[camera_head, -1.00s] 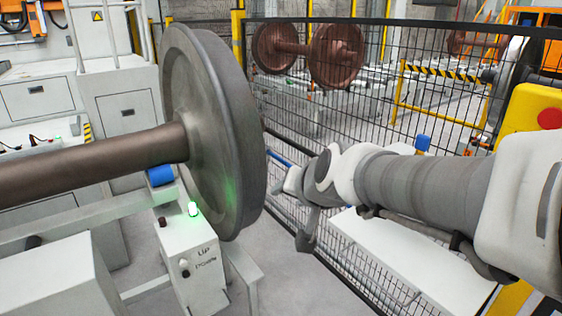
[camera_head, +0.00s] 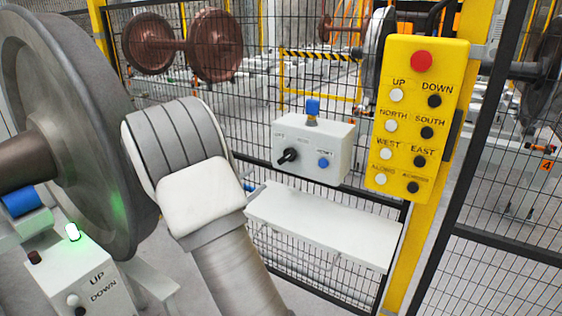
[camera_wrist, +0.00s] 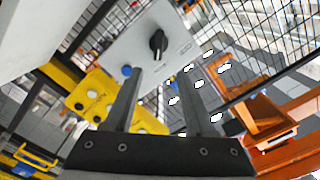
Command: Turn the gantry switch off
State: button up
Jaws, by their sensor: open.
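The switch is a black rotary knob (camera_head: 288,156) on the left of a light grey control box (camera_head: 335,142) fixed to the fence. Its small labels are too blurred to read. In the head view its handle slants down to the left. In the wrist view the knob (camera_wrist: 158,42) is ahead of my gripper (camera_wrist: 162,79), a little above and between its fingertips. The gripper is open and empty, and looks apart from the knob. In the head view my gripper is not seen; my arm fills the lower middle.
A blue button (camera_head: 323,163) sits right of the knob and a blue lamp (camera_head: 312,107) stands on the box. A yellow button panel (camera_head: 412,125) hangs to the right. A white shelf (camera_head: 330,228) is below. A large wheel (camera_head: 70,95) stands left beside my arm.

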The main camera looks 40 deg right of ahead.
aim_at(285, 158)
jog(key=x, duration=1.7)
jog(key=shift+s+d+r+b, duration=0.1)
jog(key=shift+s+d+b, duration=0.05)
jog(key=shift+d+b, duration=0.2)
jog(key=shift+c, duration=0.3)
grip_shut()
